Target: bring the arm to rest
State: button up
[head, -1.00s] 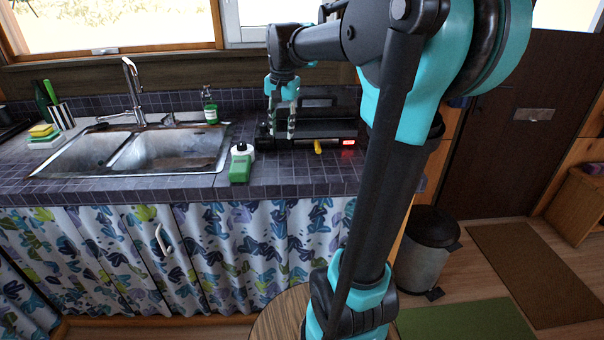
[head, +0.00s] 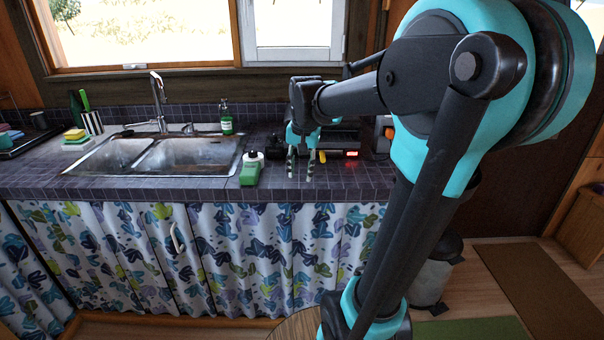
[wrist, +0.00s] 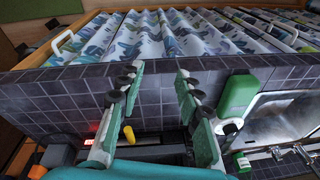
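My gripper (head: 300,176) is over the front part of the tiled counter, in front of a black appliance and to the right of a green bottle with a white and black top (head: 250,170). In the wrist view its two fingers (wrist: 160,75) stand well apart with nothing between the tips. The green bottle (wrist: 238,97) is beside the right finger there, apart from it as far as I can see. My arm reaches forward from the right side of the head view and bends down at the wrist.
The black appliance (head: 340,138) has a red light. A small yellow thing (wrist: 128,135) shows in front of it. The sink (head: 190,152), tap (head: 158,98) and soap bottle (head: 226,122) are to the left. A curtain (head: 250,250) hangs below the counter. A bin (head: 432,280) stands at right.

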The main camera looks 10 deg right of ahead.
jog(key=s+d+f+n+t, duration=0.1)
jog(key=s+f+n, duration=0.4)
jog(key=s+f, duration=1.1)
jog(key=shift+s+d+f+t, duration=0.2)
jog(key=shift+f+t, duration=0.3)
jog(key=shift+f, duration=0.4)
jog(key=shift+c, duration=0.5)
